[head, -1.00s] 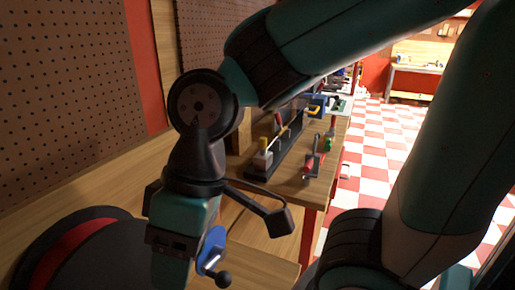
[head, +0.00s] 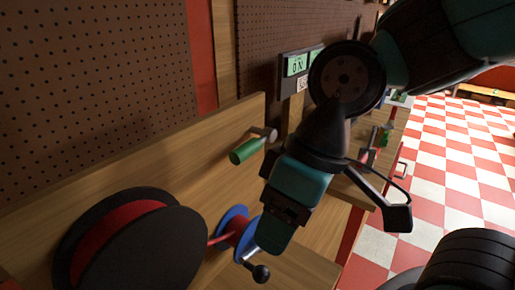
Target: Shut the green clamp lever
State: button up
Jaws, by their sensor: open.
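The green clamp lever (head: 247,150) is a short green handle on a grey pivot. It sits by the upright wooden board, left of my arm in the head view, and points down-left from its pivot. My gripper (head: 277,230) hangs below and to the right of the lever, apart from it and pointing down. Its jaws are open, though the wrist hides most of the fingers. I see nothing held in it.
A large black spool with a red core (head: 150,240) stands at lower left. A blue-flanged red reel (head: 238,232) and a black-knobbed crank (head: 261,273) are close by my gripper. A green-screened display (head: 297,65) stands behind my arm. Checkered floor is at right.

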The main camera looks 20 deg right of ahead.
aim_at(239, 154)
jog(key=u, duration=2.1)
jog(key=k, duration=1.35)
jog(key=z, duration=1.6)
jog(key=i, duration=0.5)
jog(key=z, duration=0.05)
